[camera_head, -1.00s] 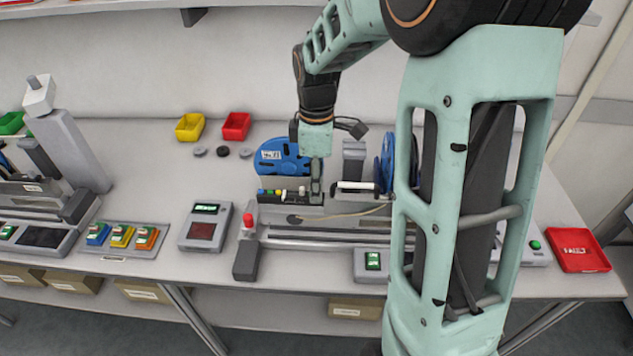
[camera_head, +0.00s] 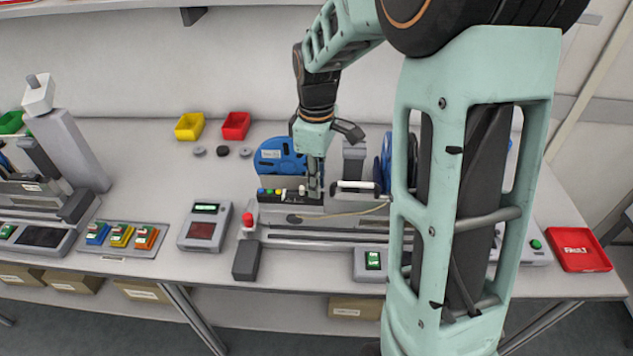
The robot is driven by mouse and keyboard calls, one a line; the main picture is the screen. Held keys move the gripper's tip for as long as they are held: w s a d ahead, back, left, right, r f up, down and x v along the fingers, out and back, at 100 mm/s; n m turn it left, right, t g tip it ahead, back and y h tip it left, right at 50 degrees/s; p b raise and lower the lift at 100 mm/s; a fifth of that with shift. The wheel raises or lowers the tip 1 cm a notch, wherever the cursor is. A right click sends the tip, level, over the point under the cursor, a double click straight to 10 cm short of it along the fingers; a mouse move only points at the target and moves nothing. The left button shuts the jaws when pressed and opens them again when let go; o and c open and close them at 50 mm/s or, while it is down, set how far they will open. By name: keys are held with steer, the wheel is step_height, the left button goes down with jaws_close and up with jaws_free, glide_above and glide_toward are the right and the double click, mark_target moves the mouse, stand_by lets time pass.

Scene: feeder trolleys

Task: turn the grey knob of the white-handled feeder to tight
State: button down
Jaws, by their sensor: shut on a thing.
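The feeder with the white handle (camera_head: 355,185) stands on the trolley rail in the middle of the table, with a blue reel (camera_head: 280,154) behind it. My gripper (camera_head: 315,192) points straight down at the feeder's top, just left of the white handle and right of a row of small coloured parts (camera_head: 272,194). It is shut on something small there. The grey knob is not clearly visible; the fingers cover the spot between the row and the handle.
A red button (camera_head: 248,219) stands on a post at the rail's left end. A box with a screen (camera_head: 205,226) is left of it. A second blue reel (camera_head: 386,160) stands right of the handle, partly behind my arm.

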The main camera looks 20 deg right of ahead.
steer(key=shift+m, duration=2.2)
steer(key=c, duration=1.9)
jaws_free()
steer(key=shift+r, duration=0.1)
step_height(320, 180, up, 12)
steer(key=shift+f, duration=0.1)
